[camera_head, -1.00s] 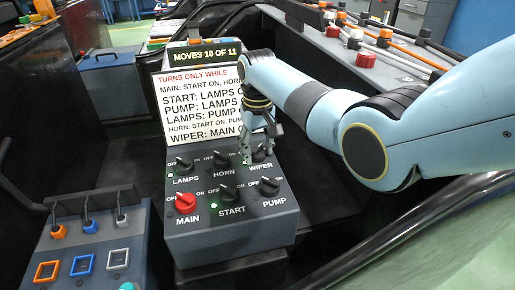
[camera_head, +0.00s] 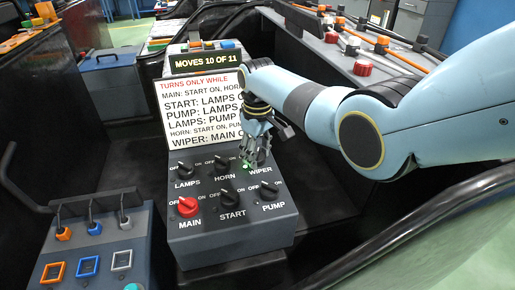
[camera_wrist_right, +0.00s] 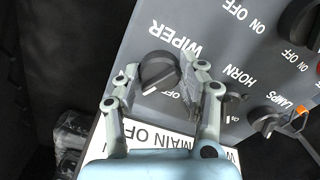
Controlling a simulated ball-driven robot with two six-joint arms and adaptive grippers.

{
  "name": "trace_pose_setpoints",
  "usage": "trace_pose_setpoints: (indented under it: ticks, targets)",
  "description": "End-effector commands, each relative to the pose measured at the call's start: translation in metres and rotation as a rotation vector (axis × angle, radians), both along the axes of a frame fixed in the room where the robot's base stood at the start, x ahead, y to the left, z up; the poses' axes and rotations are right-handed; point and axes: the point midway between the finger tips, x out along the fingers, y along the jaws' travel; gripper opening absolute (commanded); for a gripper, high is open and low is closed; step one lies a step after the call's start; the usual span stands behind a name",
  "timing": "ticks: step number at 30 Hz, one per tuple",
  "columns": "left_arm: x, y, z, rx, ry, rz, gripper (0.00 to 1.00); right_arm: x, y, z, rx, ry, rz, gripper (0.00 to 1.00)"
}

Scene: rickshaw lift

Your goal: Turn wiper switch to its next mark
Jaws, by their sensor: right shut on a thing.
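The wiper switch (camera_wrist_right: 158,73) is a dark round knob with a raised grip, above its WIPER label in the head view's panel layout. My right gripper (camera_head: 255,160) is at it in the head view and mostly hides it. In the right wrist view my right gripper (camera_wrist_right: 158,82) has one finger on each side of the knob, shut on it. A small green light (camera_head: 245,166) shows beside the fingers. The switch box (camera_head: 228,238) carries the knob. My left gripper is not in view.
Other knobs share the box: LAMPS (camera_head: 184,170), HORN (camera_head: 222,167), red MAIN (camera_head: 188,207), START (camera_head: 229,197) and PUMP (camera_head: 264,187). A rule board (camera_head: 200,112) stands behind, under a display (camera_head: 206,61) reading MOVES 10 OF 11. A lever panel (camera_head: 92,255) is at lower left.

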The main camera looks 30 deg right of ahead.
Motion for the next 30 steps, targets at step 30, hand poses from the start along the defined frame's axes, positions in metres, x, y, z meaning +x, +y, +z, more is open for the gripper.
trace_pose_setpoints:
  ticks: [30]
  targets:
    - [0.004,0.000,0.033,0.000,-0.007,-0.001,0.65,0.001,0.000,0.001,0.001,-0.002,0.952,0.09]
